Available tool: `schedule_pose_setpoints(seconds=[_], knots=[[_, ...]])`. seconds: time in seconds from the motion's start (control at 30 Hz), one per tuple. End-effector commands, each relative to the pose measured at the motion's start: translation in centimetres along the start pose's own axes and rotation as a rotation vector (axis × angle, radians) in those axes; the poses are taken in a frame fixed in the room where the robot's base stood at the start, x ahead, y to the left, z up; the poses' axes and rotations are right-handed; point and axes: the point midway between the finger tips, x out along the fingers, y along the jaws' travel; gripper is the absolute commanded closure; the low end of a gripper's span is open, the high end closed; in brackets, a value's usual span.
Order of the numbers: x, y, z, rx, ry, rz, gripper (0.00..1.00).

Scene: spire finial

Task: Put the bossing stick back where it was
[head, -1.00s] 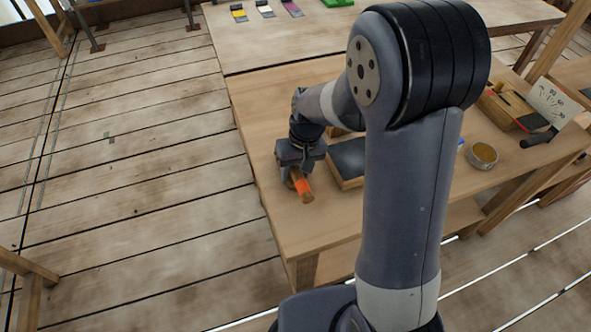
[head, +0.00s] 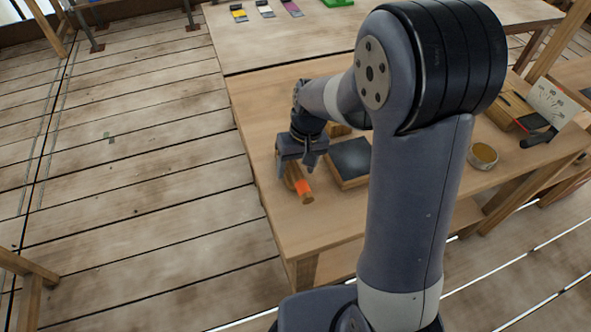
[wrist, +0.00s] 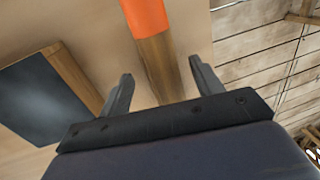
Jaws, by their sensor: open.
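The bossing stick (head: 304,189), a wooden stick with an orange band, lies on the bench top (head: 283,234) near its left edge. My gripper (head: 299,165) is open just above the stick's far part, which it hides in the head view. In the wrist view the orange band (wrist: 144,17) and bare wood (wrist: 160,68) of the stick run between my two spread fingers (wrist: 160,88). Neither finger appears to touch the stick.
A dark slab in a wooden frame (head: 350,160) lies just right of the stick. A round tin (head: 483,156) and a tray with a white card (head: 548,100) are further right. Swatches (head: 265,9) lie at the back. The bench front left is clear.

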Motion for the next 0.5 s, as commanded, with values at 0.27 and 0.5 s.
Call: schedule_pose_setpoints(seconds=[0.27, 0.5], knots=[[-6.3, 0.0, -0.1, 0.000, 0.007, 0.002, 0.38], [-9.6, 0.0, -0.1, 0.000, 0.004, 0.001, 0.38]])
